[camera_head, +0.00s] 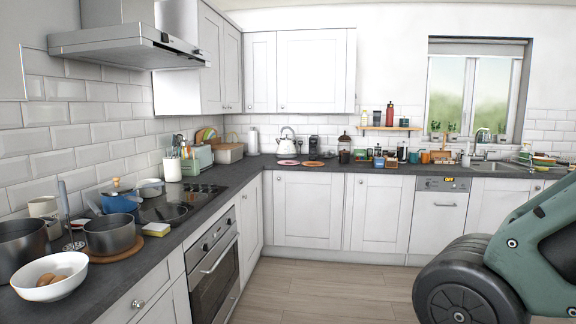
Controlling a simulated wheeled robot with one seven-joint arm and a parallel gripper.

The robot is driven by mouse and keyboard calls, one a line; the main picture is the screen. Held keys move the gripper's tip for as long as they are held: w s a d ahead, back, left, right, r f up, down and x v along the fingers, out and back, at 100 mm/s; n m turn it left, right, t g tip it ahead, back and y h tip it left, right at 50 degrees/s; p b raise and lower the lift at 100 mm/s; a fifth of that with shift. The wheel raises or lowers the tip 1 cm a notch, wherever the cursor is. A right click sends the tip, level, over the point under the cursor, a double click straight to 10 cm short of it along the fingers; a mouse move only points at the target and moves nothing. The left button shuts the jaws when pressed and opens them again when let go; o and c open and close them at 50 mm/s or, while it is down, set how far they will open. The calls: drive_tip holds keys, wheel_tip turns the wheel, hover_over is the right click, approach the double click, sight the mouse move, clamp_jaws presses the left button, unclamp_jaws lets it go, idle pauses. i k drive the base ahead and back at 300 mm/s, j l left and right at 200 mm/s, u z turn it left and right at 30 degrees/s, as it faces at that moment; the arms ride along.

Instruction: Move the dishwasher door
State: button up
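The dishwasher door (437,222) is a white front panel below the worktop on the right side of the far cabinet run. It looks shut and upright, roughly flush with the cabinet doors beside it. A grey control panel (430,183) with a small lit display runs along its top. My gripper is not in view.
The wooden floor (335,288) in front of the dishwasher is clear. An oven (214,268) and hob are on the left. The worktop above holds jars, cups and a kettle (287,142). A sink (490,166) lies to the right under the window.

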sight(439, 210)
drive_tip(key=z, duration=0.95)
drive_tip(key=i+u, duration=0.3)
drive_tip(key=i, duration=1.85)
drive_tip(key=i+j, duration=0.1)
drive_tip(key=i, duration=1.9)
drive_tip(key=i+z, duration=0.3)
drive_tip(key=i, duration=0.15)
drive_tip(key=i+j+z, duration=0.3)
drive_tip(key=i, duration=0.15)
drive_tip(key=i+j+z, duration=0.15)
drive_tip(key=i+z, duration=0.2)
drive_tip(key=i, duration=0.15)
